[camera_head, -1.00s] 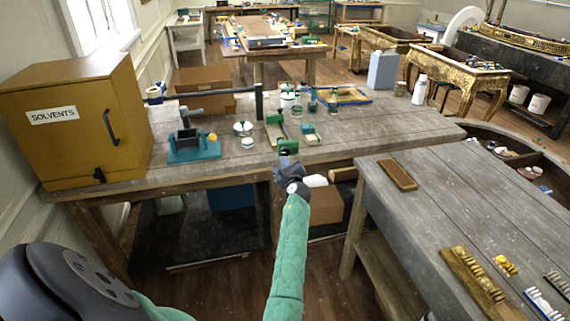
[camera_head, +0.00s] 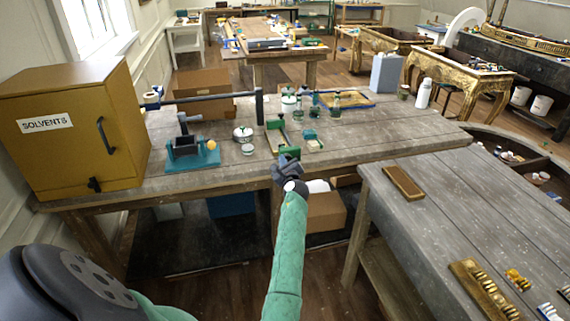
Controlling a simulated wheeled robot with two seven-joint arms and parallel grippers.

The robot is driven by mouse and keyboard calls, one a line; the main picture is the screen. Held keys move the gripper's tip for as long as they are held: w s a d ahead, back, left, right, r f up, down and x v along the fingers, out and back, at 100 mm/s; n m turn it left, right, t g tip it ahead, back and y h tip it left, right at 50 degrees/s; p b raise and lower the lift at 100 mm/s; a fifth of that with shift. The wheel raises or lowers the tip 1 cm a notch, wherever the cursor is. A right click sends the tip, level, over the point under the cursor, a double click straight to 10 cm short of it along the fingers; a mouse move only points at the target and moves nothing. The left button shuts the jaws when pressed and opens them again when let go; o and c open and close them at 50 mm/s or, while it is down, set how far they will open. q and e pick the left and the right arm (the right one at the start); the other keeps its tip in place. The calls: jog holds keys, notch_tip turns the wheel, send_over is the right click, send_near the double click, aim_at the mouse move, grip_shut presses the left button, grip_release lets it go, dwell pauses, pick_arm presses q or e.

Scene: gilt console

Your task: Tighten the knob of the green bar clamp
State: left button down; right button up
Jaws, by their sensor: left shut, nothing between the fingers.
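The green bar clamp (camera_head: 276,137) lies on the grey wooden workbench, its bar running from back to front. Its green front end (camera_head: 287,152) is at the bench's front edge. My left gripper (camera_head: 286,160) is shut and empty, right at this front end. It overlaps the end from below in the picture; I cannot tell whether they touch. The knob is too small or hidden behind the gripper to make out. My right gripper is not in view.
A teal vise (camera_head: 190,158) and a white tin (camera_head: 243,134) stand left of the clamp; a small green box (camera_head: 310,136) and jars stand right and behind. The yellow solvents cabinet (camera_head: 65,130) fills the bench's left end. A second table (camera_head: 450,200) stands right of my arm.

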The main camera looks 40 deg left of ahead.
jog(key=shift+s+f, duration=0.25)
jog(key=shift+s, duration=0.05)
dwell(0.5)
